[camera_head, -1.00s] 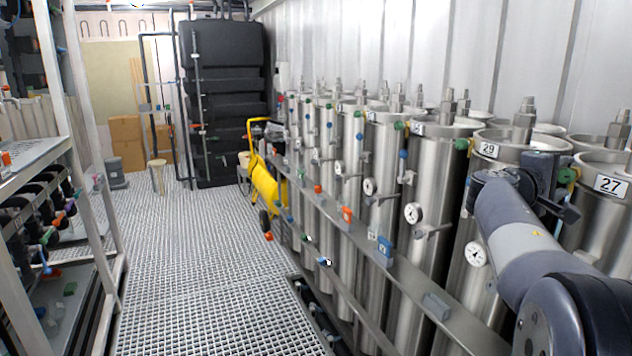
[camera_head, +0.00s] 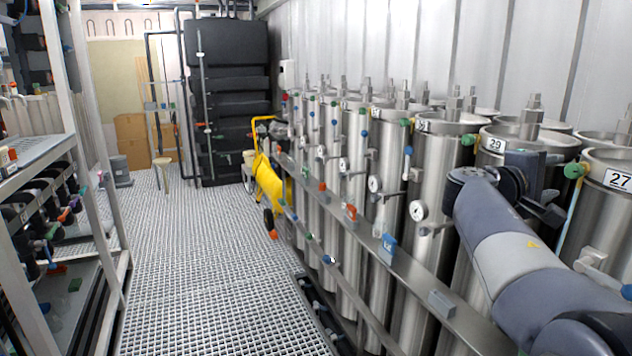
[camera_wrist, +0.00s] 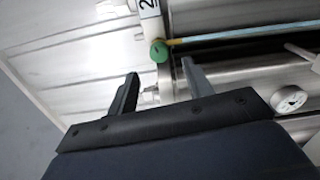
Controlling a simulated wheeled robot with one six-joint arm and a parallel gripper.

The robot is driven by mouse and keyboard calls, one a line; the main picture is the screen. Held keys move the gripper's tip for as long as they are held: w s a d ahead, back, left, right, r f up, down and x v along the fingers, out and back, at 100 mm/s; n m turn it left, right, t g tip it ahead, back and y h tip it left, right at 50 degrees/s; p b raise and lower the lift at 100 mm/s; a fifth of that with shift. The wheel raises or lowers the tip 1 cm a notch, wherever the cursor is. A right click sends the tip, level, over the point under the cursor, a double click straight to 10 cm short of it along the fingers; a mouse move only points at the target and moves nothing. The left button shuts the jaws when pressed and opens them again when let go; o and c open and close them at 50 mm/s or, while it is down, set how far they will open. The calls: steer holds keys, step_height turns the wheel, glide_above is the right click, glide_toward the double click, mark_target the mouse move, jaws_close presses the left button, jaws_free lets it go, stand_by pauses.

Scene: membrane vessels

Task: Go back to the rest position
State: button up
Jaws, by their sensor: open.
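My gripper (camera_head: 548,205) is at the right of the head view, in front of the vessels near the one labelled 29 (camera_head: 495,143). In the wrist view my gripper (camera_wrist: 160,88) shows two dark fingers spread apart with nothing held between them. A green knob (camera_wrist: 159,51) lies just beyond the fingertips there, on the rim of a steel vessel. I cannot tell from the wrist view whether a finger touches anything.
A row of steel vessels with gauges (camera_head: 418,210) runs along the right wall. A rail (camera_head: 400,270) passes in front of them. A yellow machine (camera_head: 268,185) stands farther back. A shelf rack (camera_head: 40,160) is at left. The grating floor (camera_head: 190,260) between is clear.

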mark_target(571, 170)
steer(key=p+x, duration=0.1)
steer(key=x, duration=0.6)
steer(key=shift+s+d+r, duration=0.1)
steer(key=shift+f+m, duration=0.2)
steer(key=shift+m, duration=0.3)
steer(key=shift+a+r+m+b, duration=0.1)
steer(key=shift+a+m+b, duration=0.3)
steer(key=shift+m, duration=0.5)
steer(key=m, duration=0.4)
steer(key=shift+d, duration=0.15)
steer(key=m, duration=0.3)
steer(key=shift+r+m, duration=0.1)
steer(key=shift+m, duration=0.3)
steer(key=m+p, duration=0.3)
steer(key=m, duration=0.2)
steer(key=m+p, duration=0.4)
steer(key=shift+r, duration=0.1)
steer(key=shift+m+p, duration=0.7)
steer(key=shift+p, duration=0.3)
steer(key=shift+f, duration=0.2)
